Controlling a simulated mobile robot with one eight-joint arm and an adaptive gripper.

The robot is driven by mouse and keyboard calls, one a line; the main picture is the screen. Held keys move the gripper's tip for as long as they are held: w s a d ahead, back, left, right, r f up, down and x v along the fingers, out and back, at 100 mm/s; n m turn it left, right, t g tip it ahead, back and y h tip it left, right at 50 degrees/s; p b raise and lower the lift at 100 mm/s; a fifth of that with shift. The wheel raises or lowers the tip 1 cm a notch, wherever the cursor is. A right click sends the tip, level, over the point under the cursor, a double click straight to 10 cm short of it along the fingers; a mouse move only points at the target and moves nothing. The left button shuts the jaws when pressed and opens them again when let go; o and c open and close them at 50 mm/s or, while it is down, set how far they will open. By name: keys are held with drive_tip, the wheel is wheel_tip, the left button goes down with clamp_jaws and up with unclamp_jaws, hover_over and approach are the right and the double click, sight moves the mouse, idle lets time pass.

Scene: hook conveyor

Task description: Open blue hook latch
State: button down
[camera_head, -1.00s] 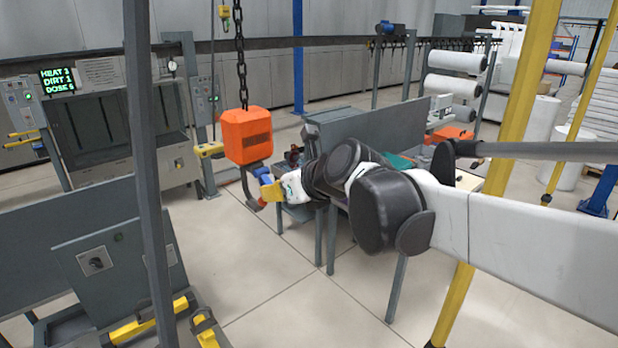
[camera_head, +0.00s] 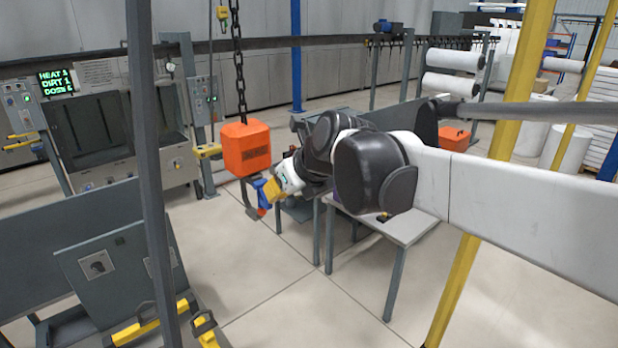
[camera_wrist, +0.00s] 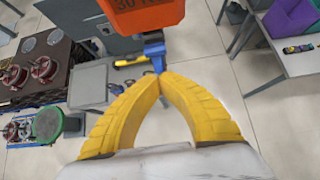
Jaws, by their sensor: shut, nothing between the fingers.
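The orange hoist block (camera_head: 246,148) hangs from a dark chain, with a grey hook (camera_head: 249,201) below it. The blue latch (camera_head: 262,192) is on the hook's right side. My gripper (camera_head: 268,193) has yellow fingers and is right at the latch. In the wrist view the fingertips of my gripper (camera_wrist: 161,76) meet, with nothing seen between them. The blue latch (camera_wrist: 154,52) shows just beyond the tips, under the orange block (camera_wrist: 140,14). It seems to touch the tips, but I cannot be sure. The fingers partly cover the hook.
A grey table (camera_head: 405,226) stands under my arm. Open floor (camera_head: 280,280) lies below the hook. Purple and green bins (camera_wrist: 290,18) show in the wrist view.

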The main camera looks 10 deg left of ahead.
drive_tip(key=shift+a, duration=0.1)
drive_tip(key=shift+s+d+r+g+h, duration=0.25)
drive_tip(key=shift+r+h, duration=0.1)
drive_tip(key=shift+r, duration=0.5)
drive_tip(key=shift+s+d+r+g+h, duration=0.15)
drive_tip(key=shift+d+r+g+h, duration=0.15)
drive_tip(key=shift+r, duration=0.5)
drive_tip(key=shift+s+d+r+g+h, duration=0.25)
drive_tip(key=shift+r+h, duration=0.1)
drive_tip(key=shift+r, duration=0.5)
wheel_tip(320, 180, up, 7)
drive_tip(key=g+h, duration=0.1)
drive_tip(key=h, duration=0.1)
drive_tip(key=shift+s+d+f+g, duration=0.15)
drive_tip(key=shift+s+d+g, duration=0.2)
drive_tip(key=shift+d+g, duration=0.1)
wheel_tip(320, 180, up, 7)
drive_tip(key=h, duration=0.1)
drive_tip(key=shift+s+d+r+g, duration=0.2)
drive_tip(key=shift+s+d+g, duration=0.1)
drive_tip(key=shift+g, duration=0.15)
idle(0.4)
